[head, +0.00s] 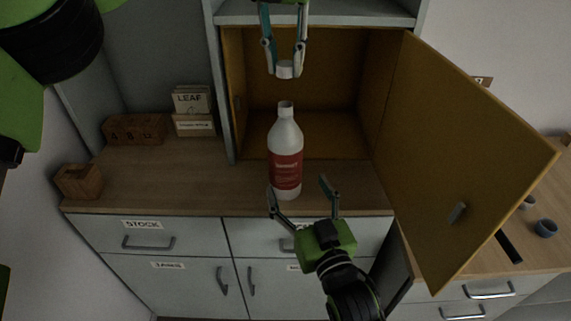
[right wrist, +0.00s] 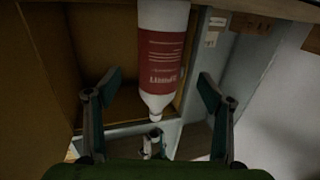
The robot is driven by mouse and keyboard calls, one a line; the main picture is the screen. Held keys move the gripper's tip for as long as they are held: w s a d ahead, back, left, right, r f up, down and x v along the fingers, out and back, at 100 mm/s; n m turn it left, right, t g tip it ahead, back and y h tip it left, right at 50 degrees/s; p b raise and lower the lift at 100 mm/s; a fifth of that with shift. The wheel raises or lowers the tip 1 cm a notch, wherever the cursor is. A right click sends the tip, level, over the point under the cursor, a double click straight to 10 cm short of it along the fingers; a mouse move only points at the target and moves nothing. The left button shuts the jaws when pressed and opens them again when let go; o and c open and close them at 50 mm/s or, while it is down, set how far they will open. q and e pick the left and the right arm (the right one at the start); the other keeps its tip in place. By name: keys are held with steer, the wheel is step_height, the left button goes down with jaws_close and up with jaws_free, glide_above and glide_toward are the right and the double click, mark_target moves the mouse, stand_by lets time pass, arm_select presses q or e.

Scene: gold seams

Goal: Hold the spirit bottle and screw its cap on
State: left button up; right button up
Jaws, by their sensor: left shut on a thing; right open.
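The spirit bottle (head: 286,150) is white with a red label and stands upright on the wooden counter, its neck bare. It also shows upside down in the right wrist view (right wrist: 161,55). My left gripper (head: 285,66) is shut on the white cap (head: 285,71) and holds it above the bottle's mouth, with a gap between them. My right gripper (head: 297,186) is open in front of the bottle's lower part. In the right wrist view its fingers (right wrist: 158,75) stand to either side of the bottle, apart from it.
An open cupboard (head: 300,75) lies behind the bottle, its ochre door (head: 450,160) swung out to the right. The counter (head: 170,180) left of the bottle is clear.

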mark_target(285, 105)
arm_select(q)
steer(key=shift+w, duration=0.1)
arm_select(e)
steer(key=x, duration=0.9)
steer(key=shift+w+a, duration=0.15)
steer(key=shift+w, duration=0.25)
steer(key=c, duration=1.7)
arm_select(q)
steer(key=shift+f, duration=2.5)
arm_select(e)
steer(key=shift+c, duration=0.2)
arm_select(q)
steer(key=shift+f, duration=0.9)
steer(key=shift+f, duration=0.5)
arm_select(e)
steer(key=shift+f, duration=0.1)
